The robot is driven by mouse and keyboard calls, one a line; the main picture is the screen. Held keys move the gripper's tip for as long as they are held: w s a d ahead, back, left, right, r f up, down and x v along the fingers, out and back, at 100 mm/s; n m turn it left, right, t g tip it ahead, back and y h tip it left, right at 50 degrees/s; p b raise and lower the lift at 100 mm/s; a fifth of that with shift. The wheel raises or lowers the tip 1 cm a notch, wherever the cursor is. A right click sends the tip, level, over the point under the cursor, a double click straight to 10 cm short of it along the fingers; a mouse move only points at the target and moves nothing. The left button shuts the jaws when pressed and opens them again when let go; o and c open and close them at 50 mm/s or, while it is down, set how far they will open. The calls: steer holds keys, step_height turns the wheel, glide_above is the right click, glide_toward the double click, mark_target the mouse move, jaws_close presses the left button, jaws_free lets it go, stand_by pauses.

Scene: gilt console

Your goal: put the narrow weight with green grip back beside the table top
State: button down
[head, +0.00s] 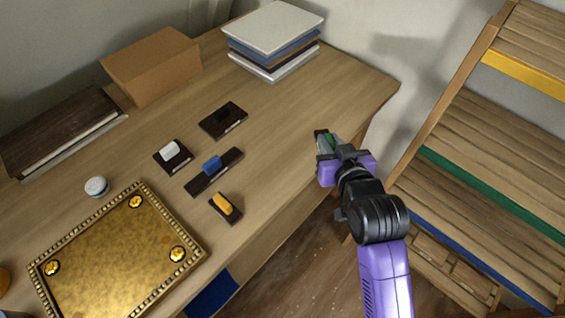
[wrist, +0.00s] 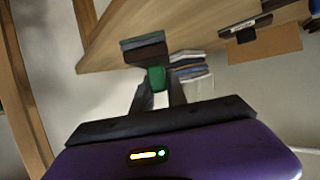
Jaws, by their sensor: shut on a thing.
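The weight with green grip (head: 329,138) is in my gripper (head: 333,152), in the head view over the right front edge of the wooden table top (head: 290,110). In the wrist view the green grip (wrist: 155,77) is between my two fingers (wrist: 159,88), with the weight's dark body (wrist: 145,48) beyond the fingertips. My gripper is shut on it. The fingers hide part of the grip. I cannot tell how high the weight is above the table.
Weights with black (head: 222,116), white (head: 170,150), blue (head: 213,165) and yellow (head: 223,204) grips lie on the table. A gilt panel (head: 110,255), a cardboard box (head: 152,65) and stacked books (head: 274,40) are there too. A slatted wooden shelf (head: 480,130) stands at right.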

steer(key=a+r+n+g+y, duration=0.1)
steer(key=a+r+n+y, duration=0.2)
steer(key=a+r, duration=1)
steer(key=f, duration=1.2)
steer(key=f+b, duration=0.1)
steer(key=f, duration=0.5)
steer(key=shift+d+f, duration=0.3)
steer(key=shift+f, duration=0.1)
steer(key=shift+f, duration=0.15)
steer(key=c, duration=1.3)
jaws_free()
